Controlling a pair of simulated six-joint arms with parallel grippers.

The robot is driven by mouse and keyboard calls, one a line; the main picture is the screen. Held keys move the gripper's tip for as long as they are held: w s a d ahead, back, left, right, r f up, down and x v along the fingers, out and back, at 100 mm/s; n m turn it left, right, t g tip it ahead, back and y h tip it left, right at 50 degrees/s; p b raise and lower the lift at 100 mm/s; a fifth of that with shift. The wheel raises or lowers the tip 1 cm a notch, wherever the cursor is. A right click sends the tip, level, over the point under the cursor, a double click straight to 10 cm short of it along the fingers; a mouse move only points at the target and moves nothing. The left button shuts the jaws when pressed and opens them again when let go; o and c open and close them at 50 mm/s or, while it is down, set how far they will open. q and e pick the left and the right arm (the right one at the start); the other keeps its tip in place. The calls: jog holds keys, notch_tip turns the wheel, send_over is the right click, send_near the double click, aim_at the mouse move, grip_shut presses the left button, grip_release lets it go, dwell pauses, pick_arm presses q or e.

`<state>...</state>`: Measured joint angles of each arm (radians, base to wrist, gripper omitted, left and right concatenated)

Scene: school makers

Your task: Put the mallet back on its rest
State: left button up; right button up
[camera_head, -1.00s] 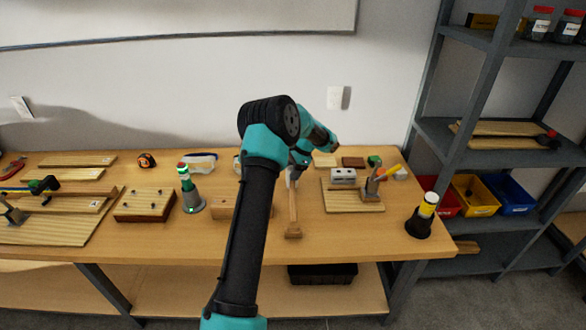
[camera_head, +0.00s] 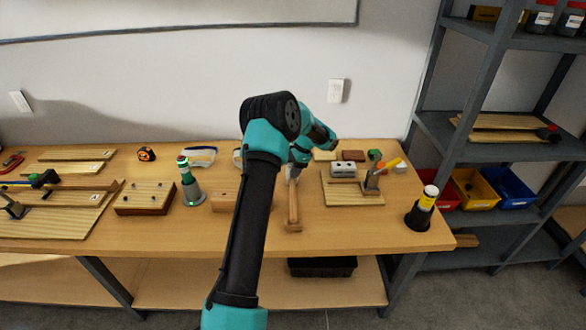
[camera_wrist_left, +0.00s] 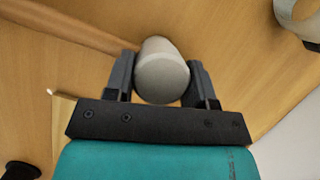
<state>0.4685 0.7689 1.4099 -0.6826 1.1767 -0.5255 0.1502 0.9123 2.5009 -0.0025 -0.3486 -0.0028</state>
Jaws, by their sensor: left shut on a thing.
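The mallet has a grey-white cylindrical head (camera_wrist_left: 162,75) and a long wooden handle (camera_wrist_left: 75,28), which runs to the upper left in the left wrist view. My left gripper (camera_wrist_left: 160,85) is shut on the head, one finger on each side. In the head view the handle (camera_head: 293,203) points toward the bench's front edge, and my left gripper (camera_head: 293,172) is at its far end, largely hidden by my arm. A small wooden piece (camera_head: 293,226) shows at the handle's near end. I cannot tell whether it is the rest or whether the mallet touches it. My right gripper is out of view.
A wooden block (camera_head: 223,200) stands left of my arm, partly covered. Bare bench (camera_head: 350,230) is in front.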

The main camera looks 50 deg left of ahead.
pick_arm(q)
jog(key=shift+f, duration=0.3)
jog(key=o, duration=1.2)
jog(key=shift+o, duration=0.2)
jog(key=v, duration=1.7)
jog(key=shift+r, duration=0.2)
